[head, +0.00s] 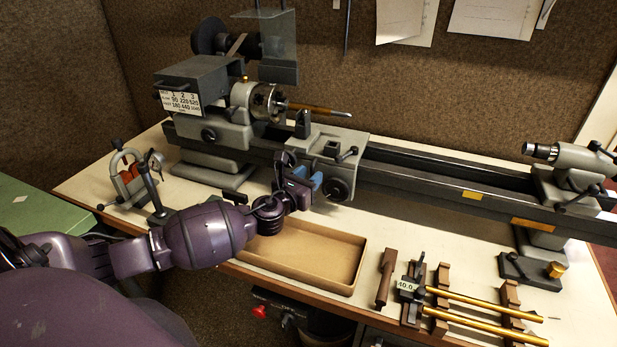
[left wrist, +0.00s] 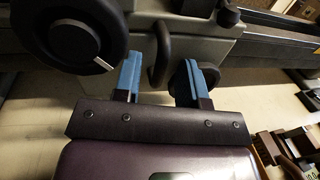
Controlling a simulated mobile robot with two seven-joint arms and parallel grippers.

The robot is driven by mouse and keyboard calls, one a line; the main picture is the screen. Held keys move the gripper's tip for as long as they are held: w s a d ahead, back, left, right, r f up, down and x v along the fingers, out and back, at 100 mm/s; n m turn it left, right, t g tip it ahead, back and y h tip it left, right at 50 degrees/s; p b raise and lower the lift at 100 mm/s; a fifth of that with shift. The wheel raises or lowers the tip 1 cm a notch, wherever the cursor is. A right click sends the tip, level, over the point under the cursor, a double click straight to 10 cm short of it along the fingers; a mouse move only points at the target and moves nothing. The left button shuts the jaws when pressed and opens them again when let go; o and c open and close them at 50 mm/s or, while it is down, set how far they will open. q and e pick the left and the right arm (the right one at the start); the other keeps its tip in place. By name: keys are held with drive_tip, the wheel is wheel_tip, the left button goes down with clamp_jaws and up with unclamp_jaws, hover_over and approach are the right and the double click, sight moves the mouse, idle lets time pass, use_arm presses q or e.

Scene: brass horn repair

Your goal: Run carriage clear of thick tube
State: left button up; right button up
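The lathe carriage (head: 335,150) sits on the bed near the chuck (head: 262,100). A brown-gold tube (head: 318,109) with a pale pointed end sticks out of the chuck to the right, over the carriage and its tool post (head: 302,123). My left gripper (head: 303,180) is at the front of the carriage, left of a round handwheel (head: 340,186). In the left wrist view, its blue fingers (left wrist: 160,78) are open, with a dark curved handle (left wrist: 160,52) between them; contact cannot be told. A large dark wheel (left wrist: 80,38) is at left. My right gripper is not in view.
The bed (head: 430,178) is clear from the carriage to the tailstock (head: 575,165). A tan tray (head: 350,290) lies below my left gripper. A rack (head: 441,285) with brass tubes (head: 480,300) lies at front right. A clamp stand (head: 135,180) stands at left.

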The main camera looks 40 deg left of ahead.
use_arm(q)
clamp_jaws()
drive_tip(key=shift+d, duration=0.15)
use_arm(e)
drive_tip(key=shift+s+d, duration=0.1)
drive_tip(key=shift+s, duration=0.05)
